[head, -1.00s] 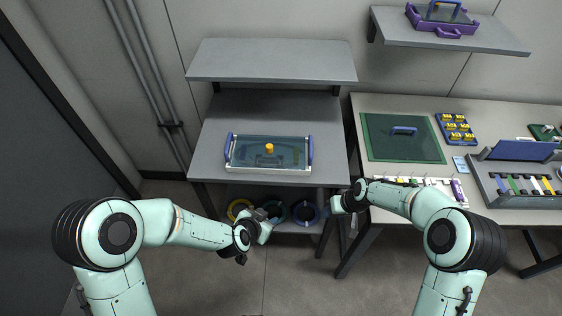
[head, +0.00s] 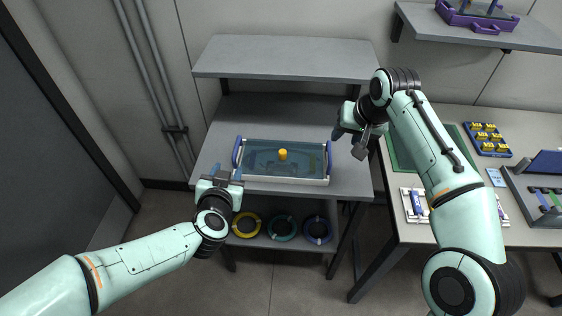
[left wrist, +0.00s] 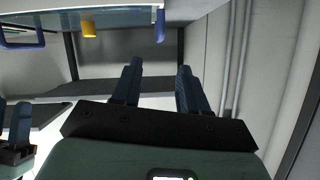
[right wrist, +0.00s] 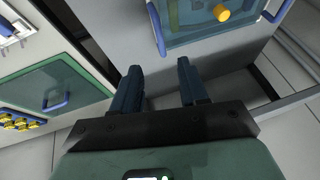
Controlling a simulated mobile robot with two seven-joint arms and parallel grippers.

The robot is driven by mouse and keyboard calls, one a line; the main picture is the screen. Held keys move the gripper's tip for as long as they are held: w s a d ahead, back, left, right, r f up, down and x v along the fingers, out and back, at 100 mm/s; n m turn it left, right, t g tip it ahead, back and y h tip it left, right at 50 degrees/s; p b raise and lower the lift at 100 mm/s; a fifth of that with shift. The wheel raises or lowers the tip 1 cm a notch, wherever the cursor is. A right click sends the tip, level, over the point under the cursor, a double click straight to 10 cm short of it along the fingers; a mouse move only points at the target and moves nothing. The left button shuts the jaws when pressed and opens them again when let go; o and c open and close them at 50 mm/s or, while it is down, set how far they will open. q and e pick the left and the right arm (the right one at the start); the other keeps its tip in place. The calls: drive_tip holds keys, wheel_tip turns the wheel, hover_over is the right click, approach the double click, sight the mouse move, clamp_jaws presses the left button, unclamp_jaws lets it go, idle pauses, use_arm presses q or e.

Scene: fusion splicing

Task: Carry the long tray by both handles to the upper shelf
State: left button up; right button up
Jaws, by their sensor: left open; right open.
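The long tray (head: 262,162) lies flat on the middle level of a grey shelf unit. It has a see-through lid, a yellow knob (head: 282,154) and blue handles at its left end (head: 237,152) and right end (head: 329,158). My left gripper (head: 222,173) is open and empty, in front of and below the left handle. My right gripper (head: 348,142) is open and empty, above and right of the right handle. The tray also shows at the top of the left wrist view (left wrist: 122,12) and right wrist view (right wrist: 190,32). The upper shelf (head: 285,60) is bare.
Yellow, teal and blue rings (head: 282,228) lie on the lower level. At right, a bench (head: 450,120) holds a green panel (right wrist: 55,85), yellow pieces in a blue holder (head: 487,138) and a grey case. A purple tray (head: 478,18) sits on a wall shelf.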

sight(235, 152)
use_arm(q)
drive_tip(key=x, duration=1.3)
drive_tip(key=shift+w+f, duration=0.1)
drive_tip(key=shift+w, duration=0.05)
use_arm(e)
drive_tip(key=x, duration=1.3)
drive_tip(key=shift+w+a+f, duration=0.1)
drive_tip(key=shift+f, duration=0.1)
use_arm(q)
clamp_jaws()
use_arm(e)
clamp_jaws()
drive_tip(key=shift+r, duration=0.1)
